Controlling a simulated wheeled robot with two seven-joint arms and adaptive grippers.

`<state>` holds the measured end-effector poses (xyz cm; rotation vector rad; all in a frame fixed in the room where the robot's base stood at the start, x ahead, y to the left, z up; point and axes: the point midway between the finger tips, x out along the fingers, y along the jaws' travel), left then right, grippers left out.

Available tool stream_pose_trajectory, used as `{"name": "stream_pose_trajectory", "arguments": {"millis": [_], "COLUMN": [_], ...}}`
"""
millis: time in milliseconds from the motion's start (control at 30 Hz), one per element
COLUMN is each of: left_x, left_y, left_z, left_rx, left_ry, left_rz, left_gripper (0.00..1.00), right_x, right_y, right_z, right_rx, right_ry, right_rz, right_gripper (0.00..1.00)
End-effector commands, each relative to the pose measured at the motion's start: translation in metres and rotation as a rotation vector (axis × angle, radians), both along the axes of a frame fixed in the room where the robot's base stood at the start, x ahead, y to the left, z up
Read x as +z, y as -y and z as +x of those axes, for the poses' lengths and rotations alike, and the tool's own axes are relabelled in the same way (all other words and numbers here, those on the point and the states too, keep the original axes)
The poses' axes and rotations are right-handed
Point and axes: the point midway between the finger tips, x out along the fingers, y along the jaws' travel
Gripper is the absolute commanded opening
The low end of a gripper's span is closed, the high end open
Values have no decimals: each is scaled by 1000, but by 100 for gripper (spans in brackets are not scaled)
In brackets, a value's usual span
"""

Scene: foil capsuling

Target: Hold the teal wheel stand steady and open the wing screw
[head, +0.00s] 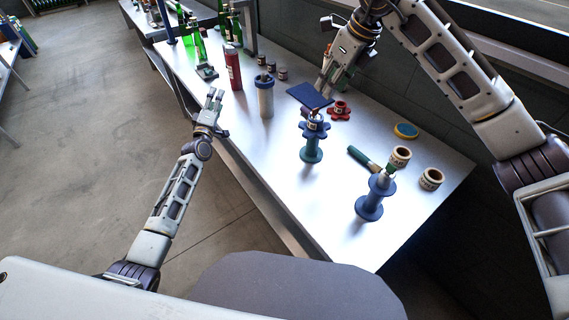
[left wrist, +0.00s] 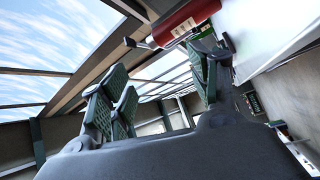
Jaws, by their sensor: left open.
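The teal wheel stand (head: 311,150) stands upright on the table, a spool-shaped post with a blue lobed wheel (head: 314,128) on top. A small reddish part shows above the wheel, below a dark blue flat plate (head: 310,96); I cannot make out a wing screw for certain. My left gripper (head: 214,98) is open and empty beyond the table's left edge, well apart from the stand. Its spread fingers show in the left wrist view (left wrist: 165,95). My right gripper (head: 326,84) is just behind the plate, its fingertips partly hidden; I cannot tell whether it touches anything.
A red lobed knob (head: 340,111) lies behind the teal stand. A blue-capped white bottle (head: 265,98) and red cylinder (head: 233,68) stand left.

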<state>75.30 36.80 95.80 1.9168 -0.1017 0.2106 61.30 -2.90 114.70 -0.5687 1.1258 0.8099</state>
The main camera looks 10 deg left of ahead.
Motion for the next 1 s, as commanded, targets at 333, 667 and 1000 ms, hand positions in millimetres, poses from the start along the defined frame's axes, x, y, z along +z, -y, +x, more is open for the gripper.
{"name": "stream_pose_trajectory", "arguments": {"millis": [333,667,1000], "left_x": [72,126,101], "left_y": [85,150,201], "left_z": [-22,-58,-101], "left_rx": [-232,-476,-627], "left_ry": [99,114,-60], "left_rz": [-565,-1057,-1376], "left_gripper": [61,61,61], "right_x": [0,0,0], "right_y": [0,0,0], "right_z": [0,0,0], "right_rx": [0,0,0], "right_ry": [0,0,0], "right_rz": [0,0,0], "right_gripper": [36,36,36]}}
